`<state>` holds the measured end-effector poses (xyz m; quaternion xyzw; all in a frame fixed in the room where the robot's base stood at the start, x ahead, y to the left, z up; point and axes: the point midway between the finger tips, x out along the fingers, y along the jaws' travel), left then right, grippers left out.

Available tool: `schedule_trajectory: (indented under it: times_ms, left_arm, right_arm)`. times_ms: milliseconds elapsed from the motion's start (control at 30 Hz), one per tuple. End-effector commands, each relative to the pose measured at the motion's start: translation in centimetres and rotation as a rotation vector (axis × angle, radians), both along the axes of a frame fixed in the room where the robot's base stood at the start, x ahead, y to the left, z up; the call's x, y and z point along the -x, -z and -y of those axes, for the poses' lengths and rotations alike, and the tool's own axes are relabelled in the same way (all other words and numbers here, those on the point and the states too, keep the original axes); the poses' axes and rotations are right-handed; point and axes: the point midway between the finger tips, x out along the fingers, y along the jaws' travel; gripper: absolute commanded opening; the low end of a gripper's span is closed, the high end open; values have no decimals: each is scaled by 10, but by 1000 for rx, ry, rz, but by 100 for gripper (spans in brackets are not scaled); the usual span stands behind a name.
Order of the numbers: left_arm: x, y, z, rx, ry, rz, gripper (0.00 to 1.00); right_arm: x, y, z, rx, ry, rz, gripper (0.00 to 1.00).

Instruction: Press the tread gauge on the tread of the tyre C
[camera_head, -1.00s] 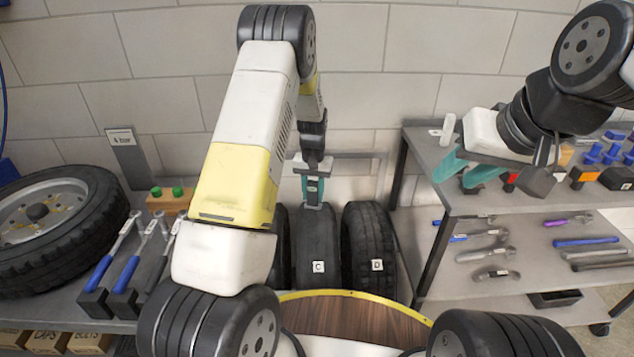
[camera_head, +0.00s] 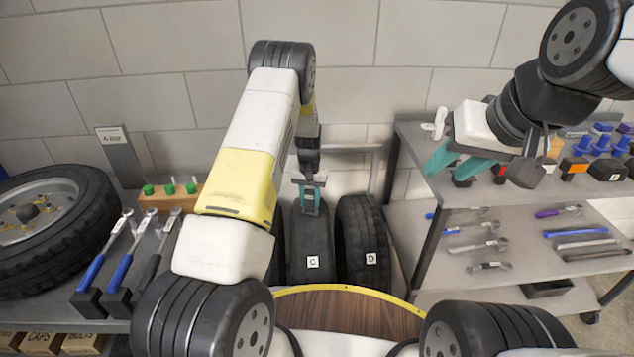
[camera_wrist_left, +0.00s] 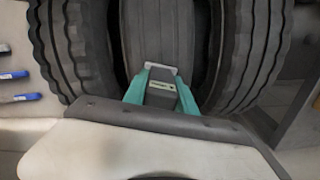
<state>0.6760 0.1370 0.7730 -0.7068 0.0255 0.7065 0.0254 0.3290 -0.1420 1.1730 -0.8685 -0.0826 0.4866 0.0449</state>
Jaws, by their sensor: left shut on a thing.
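Tyre C (camera_head: 312,243) stands upright behind the round wooden table, its label facing me. My left gripper (camera_head: 310,188) is shut on the tread gauge (camera_head: 310,207), a small grey block with a pale crossbar at its far end. In the left wrist view the gauge (camera_wrist_left: 162,90) sits between the teal fingers, in front of the middle tyre's tread (camera_wrist_left: 155,35). The gauge overlaps the top of tyre C; whether it touches the tread I cannot tell. My right gripper (camera_head: 449,165) is open and appears empty, by the grey cart at the right.
Tyre D (camera_head: 361,235) stands close on the right of tyre C, and another tyre is partly hidden behind my left arm. A bench at left holds a large wheel (camera_head: 78,240) and wrenches. The cart (camera_head: 500,203) at right holds tools.

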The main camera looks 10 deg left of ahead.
Motion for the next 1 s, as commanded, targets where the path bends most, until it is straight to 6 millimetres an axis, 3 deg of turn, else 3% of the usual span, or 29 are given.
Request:
schedule_trajectory:
  times_ms: [1000]
  left_arm:
    - [0, 6, 0, 0, 0, 0, 0]
  right_arm:
    - [0, 0, 0, 0, 0, 0, 36]
